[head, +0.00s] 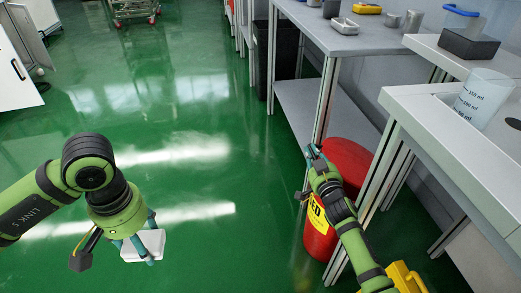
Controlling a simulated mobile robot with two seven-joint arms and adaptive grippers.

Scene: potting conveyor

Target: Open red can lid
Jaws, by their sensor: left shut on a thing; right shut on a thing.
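The red can (318,240) stands on the green floor beside the benches, with a yellow label on its side. Its red lid (350,156) shows at the top, partly behind my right arm; I cannot tell whether it is raised. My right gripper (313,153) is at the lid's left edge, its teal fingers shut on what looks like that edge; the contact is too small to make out. My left gripper (138,246) is shut on a white, rounded-corner object (146,243), held over open floor well left of the can.
A bench leg stands close to the can's right. A grey bench (340,40) and a white bench (425,105) with a beaker (482,97) line the right. A black bin (284,55) stands farther back. A yellow object (405,278) is at lower right.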

